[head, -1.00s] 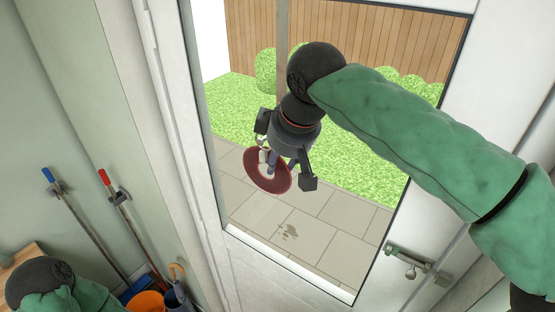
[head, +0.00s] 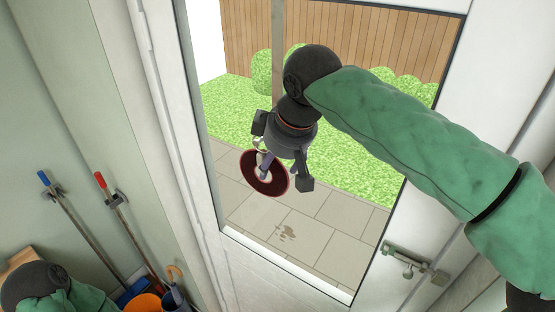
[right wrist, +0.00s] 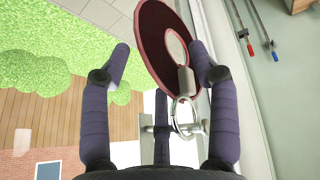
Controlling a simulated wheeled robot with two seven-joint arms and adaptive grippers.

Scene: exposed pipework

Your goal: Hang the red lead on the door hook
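The red lead is a flat, dark red coil with a brighter red edge (head: 253,172), at my right gripper in front of the door glass. It also shows in the right wrist view (right wrist: 152,50), with a grey clasp and a metal ring below it. My right gripper (head: 280,172) has its fingers apart, one on each side of the clasp; the clasp lies nearer the right finger. A pale metal fitting, apparently the door hook (right wrist: 147,150), is between the fingers by the ring. I cannot tell whether the ring is around it. My left gripper is out of view.
The glazed door has a latch (head: 413,262) at lower right. A broom and a mop (head: 125,220) lean on the left wall above an orange bucket (head: 147,302) and an umbrella (head: 177,293). Paving and grass show through the glass.

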